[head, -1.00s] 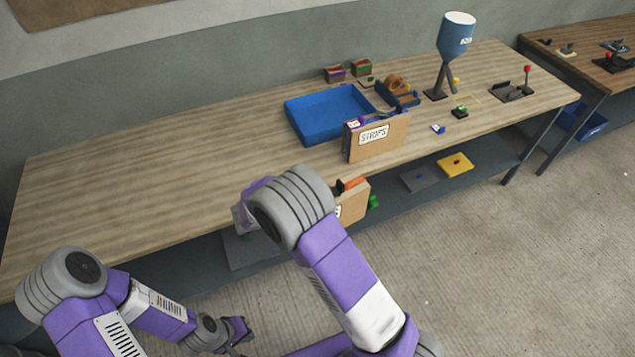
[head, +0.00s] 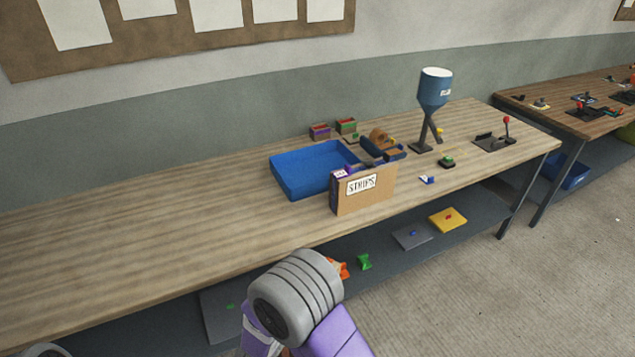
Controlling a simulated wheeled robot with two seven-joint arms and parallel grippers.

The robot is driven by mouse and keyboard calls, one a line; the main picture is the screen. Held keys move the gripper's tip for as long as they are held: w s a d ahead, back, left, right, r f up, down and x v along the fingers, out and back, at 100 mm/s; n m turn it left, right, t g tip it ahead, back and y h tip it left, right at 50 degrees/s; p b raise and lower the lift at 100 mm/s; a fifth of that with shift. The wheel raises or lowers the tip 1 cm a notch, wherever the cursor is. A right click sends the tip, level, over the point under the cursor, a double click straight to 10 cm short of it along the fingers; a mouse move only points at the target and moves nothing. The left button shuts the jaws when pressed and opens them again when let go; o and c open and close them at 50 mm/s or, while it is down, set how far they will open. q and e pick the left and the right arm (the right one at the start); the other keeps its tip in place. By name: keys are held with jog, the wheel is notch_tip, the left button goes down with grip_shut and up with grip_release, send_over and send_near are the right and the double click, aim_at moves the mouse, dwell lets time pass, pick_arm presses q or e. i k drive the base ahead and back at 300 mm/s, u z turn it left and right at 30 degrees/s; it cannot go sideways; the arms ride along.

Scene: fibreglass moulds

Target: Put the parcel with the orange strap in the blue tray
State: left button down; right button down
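The shallow blue tray (head: 293,188) lies on the long wooden table, left of and partly behind a cardboard box labelled STRIPS (head: 350,204). The tray's visible floor looks empty. I cannot make out a parcel with an orange strap. A small orange thing (head: 341,268) shows low beside my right arm's thick grey joint, which partly hides it; I cannot tell what it is. My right gripper is hidden or out of the picture. My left gripper is out of view; only a bit of grey arm joint shows at the bottom left corner.
The wooden table (head: 130,240) is clear on its left half. Behind the tray are two small boxes (head: 320,131) and a tape-like brown item (head: 381,138). A blue hopper (head: 433,88) stands farther right. A green piece (head: 364,262) and a yellow plate (head: 448,220) lie on the lower shelf.

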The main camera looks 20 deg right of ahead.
aim_at(311, 176)
jog(key=k, duration=1.1)
jog(key=z, duration=1.3)
jog(key=i, duration=1.25)
jog(key=u, duration=0.65)
jog(key=i, duration=0.5)
jog(key=u, duration=0.65)
